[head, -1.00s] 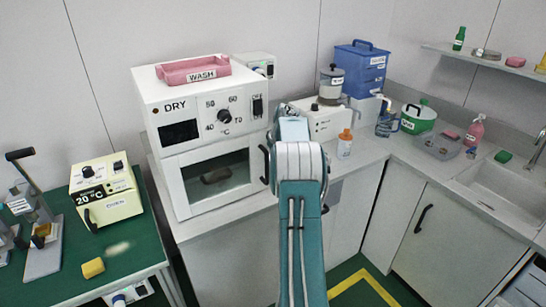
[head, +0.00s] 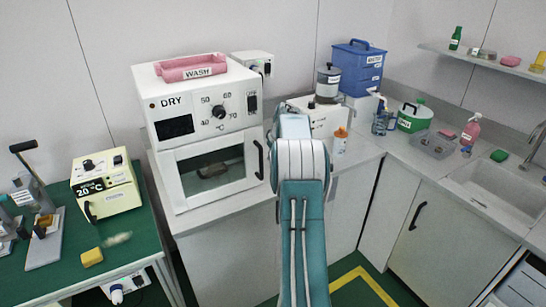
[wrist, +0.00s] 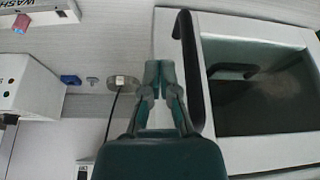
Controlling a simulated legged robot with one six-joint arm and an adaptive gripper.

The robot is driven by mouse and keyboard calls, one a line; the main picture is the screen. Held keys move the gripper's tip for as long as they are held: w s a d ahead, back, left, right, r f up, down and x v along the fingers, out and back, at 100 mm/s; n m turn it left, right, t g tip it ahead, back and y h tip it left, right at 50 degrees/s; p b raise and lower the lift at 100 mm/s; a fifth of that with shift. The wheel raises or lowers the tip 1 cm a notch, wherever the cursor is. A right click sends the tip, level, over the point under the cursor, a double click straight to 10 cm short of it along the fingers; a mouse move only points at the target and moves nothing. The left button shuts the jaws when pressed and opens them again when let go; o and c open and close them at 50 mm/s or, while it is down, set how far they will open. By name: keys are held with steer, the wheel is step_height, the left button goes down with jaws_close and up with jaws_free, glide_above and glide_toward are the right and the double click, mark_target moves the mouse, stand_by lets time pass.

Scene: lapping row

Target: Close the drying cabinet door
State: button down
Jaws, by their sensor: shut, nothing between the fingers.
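The drying cabinet (head: 152,104), a white box marked DRY, stands on the counter at centre left. Its white-framed door (head: 177,196) with a dark window looks flush or nearly so with the front; I cannot tell whether it is fully shut. The door's black handle (head: 259,160) is on its right edge. In the wrist view the handle (wrist: 188,65) and the window (wrist: 265,90) are close. My gripper (wrist: 159,70) is shut and empty, just left of the handle there, with no clear contact. In the head view my arm hides the fingers.
A pink WASH tray (head: 190,69) sits on the cabinet. A white device (head: 328,118) and an orange-capped bottle (head: 340,142) stand right of my arm. A yellow oven (head: 106,187) is on the green table at left. The sink (head: 498,190) is far right.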

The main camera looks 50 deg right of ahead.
steer(key=v, duration=0.9)
steer(key=s+a+r, duration=0.1)
steer(key=a+r, duration=0.3)
steer(key=a, duration=0.6)
steer(key=s+a+r, duration=0.2)
steer(key=a+r, duration=0.1)
steer(key=a, duration=0.7)
steer(key=s+a+r, duration=0.1)
steer(key=a+r, duration=0.3)
steer(key=a, duration=0.6)
steer(key=s+a+f, duration=0.3)
steer(key=s+a, duration=0.5)
steer(key=s, duration=0.2)
steer(key=s+a+f+n+t, duration=0.1)
steer(key=s+a+f, duration=0.2)
steer(key=s+a, duration=0.6)
steer(key=shift+s+a+f+n+y, duration=0.15)
steer(key=shift+s+n+y, duration=0.15)
steer(key=shift+s, duration=0.65)
